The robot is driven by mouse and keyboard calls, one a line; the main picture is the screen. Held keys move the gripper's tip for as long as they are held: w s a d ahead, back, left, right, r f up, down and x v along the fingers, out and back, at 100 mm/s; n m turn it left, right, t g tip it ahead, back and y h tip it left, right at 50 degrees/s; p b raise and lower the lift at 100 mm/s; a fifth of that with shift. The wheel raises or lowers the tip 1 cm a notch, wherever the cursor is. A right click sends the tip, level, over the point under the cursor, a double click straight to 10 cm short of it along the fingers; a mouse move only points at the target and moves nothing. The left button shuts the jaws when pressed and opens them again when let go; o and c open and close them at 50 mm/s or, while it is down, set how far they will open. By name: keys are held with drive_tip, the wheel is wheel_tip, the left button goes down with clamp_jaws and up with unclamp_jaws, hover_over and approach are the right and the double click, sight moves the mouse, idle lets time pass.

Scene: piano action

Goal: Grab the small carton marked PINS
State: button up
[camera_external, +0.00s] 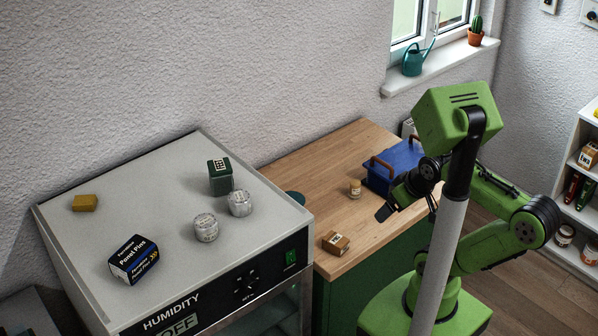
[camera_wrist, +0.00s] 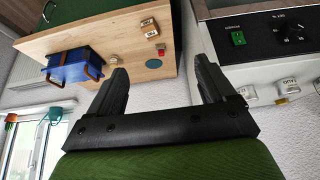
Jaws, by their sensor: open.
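A small brown carton (camera_external: 336,243) with a white label sits on the wooden bench top near its front edge, beside the grey cabinet. It also shows in the wrist view (camera_wrist: 149,28); its lettering is too small to read. A larger dark blue and white box (camera_external: 134,260) on the cabinet top reads "Panel Pins". My gripper (camera_external: 385,212) is above the bench, to the right of and higher than the brown carton. In the wrist view my gripper (camera_wrist: 163,78) has its two fingers wide apart with nothing between them, and the carton lies beyond them.
A blue toolbox (camera_external: 392,168) and a small jar (camera_external: 355,189) stand farther back on the bench. A small red-and-white item (camera_wrist: 160,49) lies near a teal disc (camera_wrist: 153,63). The humidity cabinet (camera_external: 160,206) rises above the bench at left, holding tins and a green box (camera_external: 220,178).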

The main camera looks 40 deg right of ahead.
drive_tip(key=m+t+y+b, duration=0.2)
drive_tip(key=m+t+y, duration=0.4)
drive_tip(key=m, duration=1.6)
hover_over(330, 236)
drive_tip(key=s+a, duration=0.6)
drive_tip(key=shift+g+y, duration=0.7)
drive_tip(key=f, duration=2.7)
drive_tip(key=shift+s+d, duration=0.2)
drive_tip(key=d+f+m+t+h, duration=0.1)
drive_tip(key=d+m, duration=0.1)
drive_tip(key=m, duration=0.1)
drive_tip(key=w+d+f+m+t+h, duration=0.1)
drive_tip(key=d+m+h, duration=0.1)
drive_tip(key=m, duration=0.2)
drive_tip(key=d+f+m+t+h, duration=0.1)
drive_tip(key=d+m, duration=0.1)
drive_tip(key=m, duration=0.2)
drive_tip(key=shift+w+d+h, duration=0.15)
drive_tip(key=shift+w+h, duration=0.15)
drive_tip(key=shift+w+d+f+m, duration=0.1)
drive_tip(key=shift+d+m, duration=0.05)
drive_tip(key=shift+m, duration=0.25)
drive_tip(key=b+x, duration=0.1)
drive_tip(key=x, duration=0.4)
drive_tip(key=c, duration=1.1)
